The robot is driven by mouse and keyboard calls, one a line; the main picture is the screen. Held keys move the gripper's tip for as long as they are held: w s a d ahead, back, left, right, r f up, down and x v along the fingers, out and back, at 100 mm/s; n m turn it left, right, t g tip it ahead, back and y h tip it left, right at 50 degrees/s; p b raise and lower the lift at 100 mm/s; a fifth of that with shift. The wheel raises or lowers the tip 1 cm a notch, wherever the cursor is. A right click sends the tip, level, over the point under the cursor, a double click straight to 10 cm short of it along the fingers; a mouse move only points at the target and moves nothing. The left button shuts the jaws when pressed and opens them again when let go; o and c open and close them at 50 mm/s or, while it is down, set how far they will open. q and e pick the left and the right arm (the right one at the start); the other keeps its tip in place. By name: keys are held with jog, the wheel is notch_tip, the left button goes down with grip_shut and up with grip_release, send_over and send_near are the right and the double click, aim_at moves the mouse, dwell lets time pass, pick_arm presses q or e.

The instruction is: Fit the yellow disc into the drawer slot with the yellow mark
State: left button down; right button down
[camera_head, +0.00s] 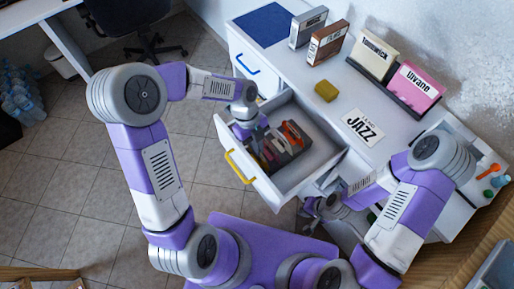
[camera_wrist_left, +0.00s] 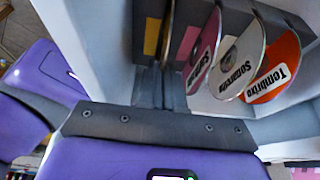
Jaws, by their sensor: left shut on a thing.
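The drawer (camera_head: 262,188) with a yellow handle (camera_head: 240,167) is pulled open. A grey rack (camera_wrist_left: 238,14) inside it holds a pink disc (camera_wrist_left: 203,47), a white disc (camera_wrist_left: 240,62) and an orange disc (camera_wrist_left: 275,68). The yellow mark (camera_wrist_left: 152,36) shows on the rack left of a pink mark (camera_wrist_left: 188,42). My left gripper (camera_wrist_left: 160,88) reaches down into the drawer, shut on a thin disc seen edge-on (camera_wrist_left: 168,28), just right of the yellow mark. Its face is hidden; I cannot tell how deep it sits. My right gripper (camera_head: 322,212) is low beside the drawer; its jaws are unclear.
The white desk top (camera_head: 295,85) carries boxed cases, a yellow sponge (camera_head: 326,91) and a JAZZ card (camera_head: 362,127). A closed drawer with a blue handle (camera_head: 247,65) is further back. The drawer walls stand close around my left gripper.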

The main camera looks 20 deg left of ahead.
pick_arm(q)
jog(key=shift+f, duration=0.1)
jog(key=shift+f, duration=0.1)
jog(key=c, duration=1.3)
grip_release()
jog(key=shift+r, duration=0.25)
jog(key=p+v, duration=0.5)
jog(key=v, duration=0.6)
jog(key=shift+w+a+r, duration=0.15)
jog(key=shift+r, duration=0.2)
